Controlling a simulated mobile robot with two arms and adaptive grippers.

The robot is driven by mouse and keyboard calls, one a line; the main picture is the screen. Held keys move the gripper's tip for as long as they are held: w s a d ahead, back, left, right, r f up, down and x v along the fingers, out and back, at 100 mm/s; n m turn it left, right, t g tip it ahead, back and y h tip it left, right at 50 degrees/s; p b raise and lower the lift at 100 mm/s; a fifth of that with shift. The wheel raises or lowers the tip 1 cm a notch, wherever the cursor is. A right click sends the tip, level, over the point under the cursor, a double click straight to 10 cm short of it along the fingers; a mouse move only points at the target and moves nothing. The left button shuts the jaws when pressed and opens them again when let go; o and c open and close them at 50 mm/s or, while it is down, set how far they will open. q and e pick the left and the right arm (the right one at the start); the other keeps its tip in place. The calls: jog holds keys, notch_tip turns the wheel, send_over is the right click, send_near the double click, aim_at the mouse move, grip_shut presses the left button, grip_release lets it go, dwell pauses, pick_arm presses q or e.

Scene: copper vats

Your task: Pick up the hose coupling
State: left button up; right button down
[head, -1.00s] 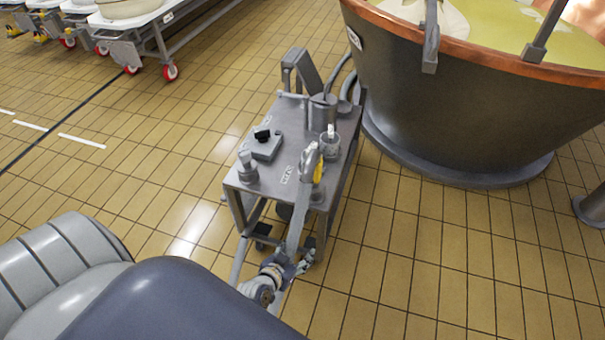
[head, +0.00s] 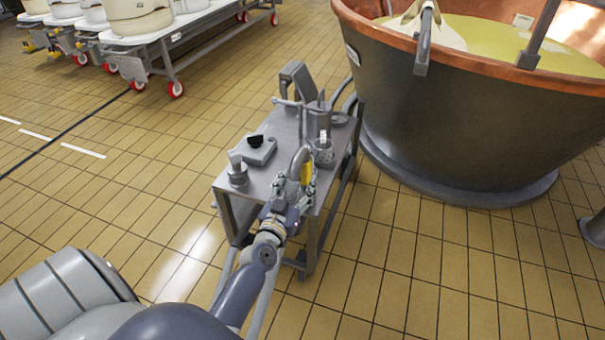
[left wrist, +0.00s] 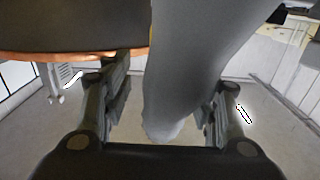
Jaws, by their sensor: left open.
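The hose coupling (head: 299,160) appears as a grey curved pipe end, with a grey hose (head: 262,305) hanging down past the front of a steel cart (head: 262,190). My left gripper (head: 292,187) is open at the cart's front edge, at the lower part of the coupling. In the left wrist view a thick grey tube (left wrist: 178,70) runs between the two spread fingers of my left gripper (left wrist: 163,108). I cannot tell whether a finger touches it. My gripper and arm hide part of the hose. My right gripper is not in view.
On the cart stand a small grey box with a black knob (head: 256,149), a grey bottle (head: 237,170), a clear beaker (head: 324,152) and a metal cylinder (head: 318,121). A yellow item (head: 307,172) is beside the coupling. A copper-rimmed vat (head: 440,120) stands behind right.

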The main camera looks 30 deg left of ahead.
aim_at(302, 174)
pick_arm(q)
jog(key=b+x, duration=0.1)
jog(key=x, duration=0.4)
jog(key=shift+a, duration=0.2)
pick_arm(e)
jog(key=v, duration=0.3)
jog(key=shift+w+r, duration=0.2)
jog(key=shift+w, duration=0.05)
pick_arm(q)
jog(key=shift+c, duration=0.3)
jog(key=c, duration=1.2)
jog(key=shift+r, duration=0.1)
